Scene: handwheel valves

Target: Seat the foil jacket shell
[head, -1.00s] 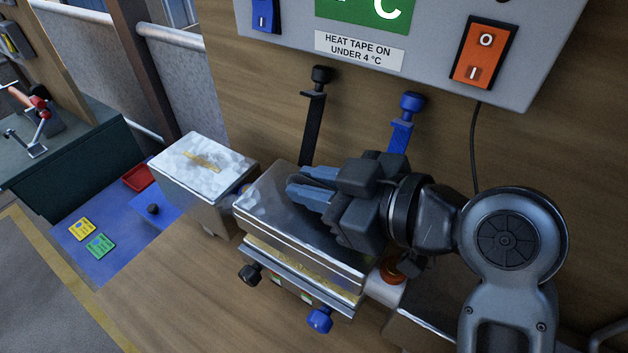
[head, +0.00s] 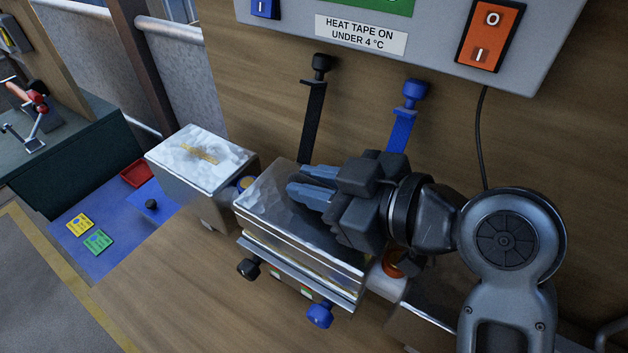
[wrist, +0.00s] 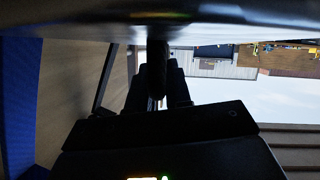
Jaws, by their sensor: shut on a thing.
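My gripper (head: 312,186) is shut on the foil jacket shell (head: 268,206), a shiny silver box-like cover, at its top. The shell sits over the lower jacket part (head: 290,278) on the pipe, nearly level. A thin yellowish line shows between them at the front right; I cannot tell whether they touch all round. A black strap (head: 313,122) and a blue strap (head: 399,132) stand up behind the shell. A black knob (head: 248,268) and a blue knob (head: 319,315) stick out at the front. In the wrist view, dark gripper fingers (wrist: 158,85) show under a blurred grey surface.
Another foil-covered box (head: 200,160) stands close to the left. A control box (head: 430,50) with an orange switch (head: 491,35) hangs above on the wooden wall. A blue mat (head: 95,230) with yellow and green cards and a red tray (head: 138,173) lies far left.

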